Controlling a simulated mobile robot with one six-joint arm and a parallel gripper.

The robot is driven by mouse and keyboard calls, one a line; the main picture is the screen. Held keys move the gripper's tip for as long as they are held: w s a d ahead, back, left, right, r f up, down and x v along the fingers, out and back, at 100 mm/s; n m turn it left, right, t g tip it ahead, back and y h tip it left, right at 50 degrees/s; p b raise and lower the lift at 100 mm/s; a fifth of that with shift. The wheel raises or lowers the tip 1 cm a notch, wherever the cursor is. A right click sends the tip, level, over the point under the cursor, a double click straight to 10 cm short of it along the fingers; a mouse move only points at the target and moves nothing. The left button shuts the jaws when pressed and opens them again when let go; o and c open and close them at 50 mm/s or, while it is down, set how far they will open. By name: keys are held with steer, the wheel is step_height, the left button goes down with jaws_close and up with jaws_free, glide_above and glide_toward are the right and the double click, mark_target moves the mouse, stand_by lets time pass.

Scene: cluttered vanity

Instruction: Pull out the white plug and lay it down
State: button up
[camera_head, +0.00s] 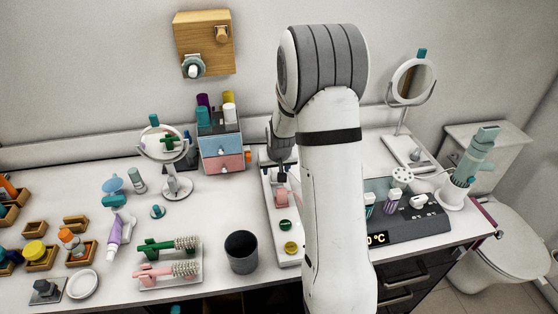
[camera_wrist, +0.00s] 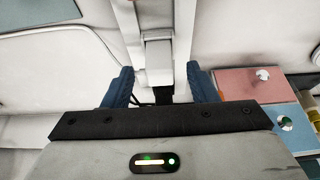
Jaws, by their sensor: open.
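A long white power strip (camera_head: 290,258) lies on the vanity, partly behind my arm. A pink plug (camera_head: 282,198) stands on it, with a green round piece (camera_head: 285,225) and a yellow round piece (camera_head: 291,247) nearer the front. My gripper (camera_head: 281,167) is over the far part of the strip. In the wrist view my gripper (camera_wrist: 160,88) is open, its blue fingers apart on either side of a pale block (camera_wrist: 159,55), which looks like the white plug. I cannot tell whether the fingers touch it. In the head view the white plug is hidden by my gripper.
A drawer box (camera_head: 222,147) stands close left of my gripper, and a round mirror (camera_head: 163,145) stands further left. A dark cup (camera_head: 241,252) is left of the strip. A dark control panel (camera_head: 420,215) lies to the right. Bare tabletop (camera_head: 215,215) lies between mirror and strip.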

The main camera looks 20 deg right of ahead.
steer(key=shift+x, duration=1.35)
jaws_close()
steer(key=shift+r, duration=0.2)
steer(key=shift+r+p, duration=1)
steer(key=shift+r, duration=0.85)
